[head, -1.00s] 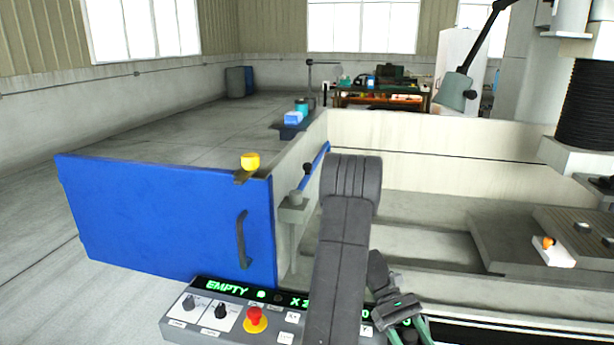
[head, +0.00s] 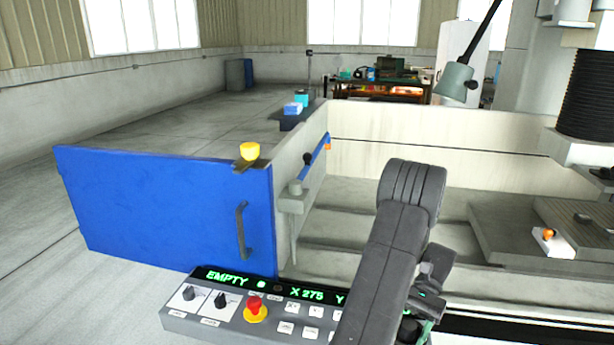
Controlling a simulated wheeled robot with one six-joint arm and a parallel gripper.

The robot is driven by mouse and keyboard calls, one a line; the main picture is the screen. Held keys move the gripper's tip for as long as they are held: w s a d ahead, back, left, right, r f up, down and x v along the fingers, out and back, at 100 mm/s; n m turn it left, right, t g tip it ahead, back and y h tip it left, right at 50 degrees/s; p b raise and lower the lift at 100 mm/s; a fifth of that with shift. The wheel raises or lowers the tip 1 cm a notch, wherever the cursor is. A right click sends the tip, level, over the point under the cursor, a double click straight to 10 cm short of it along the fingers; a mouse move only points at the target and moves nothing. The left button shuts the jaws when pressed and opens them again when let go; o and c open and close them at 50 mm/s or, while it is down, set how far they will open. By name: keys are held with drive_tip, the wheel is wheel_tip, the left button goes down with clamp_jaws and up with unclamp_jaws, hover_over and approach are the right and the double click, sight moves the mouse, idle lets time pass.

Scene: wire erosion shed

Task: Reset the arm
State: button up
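My arm (head: 400,235) rises from the bottom edge in the head view, right of the control panel, and bends over at its top. My gripper (head: 425,322), dark with green parts, shows only partly at the bottom edge, behind the arm. Its fingertips are not clear, so I cannot tell whether it is open or shut. No held object is visible.
A control panel (head: 185,318) with a red button (head: 254,306) lies left of my arm; its display reads EMPTY and X 275. A blue door (head: 165,215) stands open at left. The machine tank (head: 430,145) lies behind my arm. A lamp (head: 455,82) hangs at upper right.

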drive_tip(key=m+t+y+b, duration=0.1)
drive_tip(key=m+t, duration=0.1)
drive_tip(key=m+t+y+b, duration=0.1)
drive_tip(key=m+t+y, duration=0.1)
drive_tip(key=m, duration=0.1)
drive_tip(key=shift+w+a+f+t+y, duration=0.2)
drive_tip(key=shift+t+y, duration=0.1)
drive_tip(key=shift+t, duration=0.1)
drive_tip(key=shift+w+r+m+t+y+b, duration=0.1)
drive_tip(key=shift+m+t+y+b, duration=0.2)
drive_tip(key=shift+m+t, duration=0.35)
drive_tip(key=shift+w+r+m+t+y+b, duration=0.1)
drive_tip(key=shift+m+t+y+b, duration=0.15)
drive_tip(key=shift+m+t, duration=0.35)
drive_tip(key=shift+a, duration=0.1)
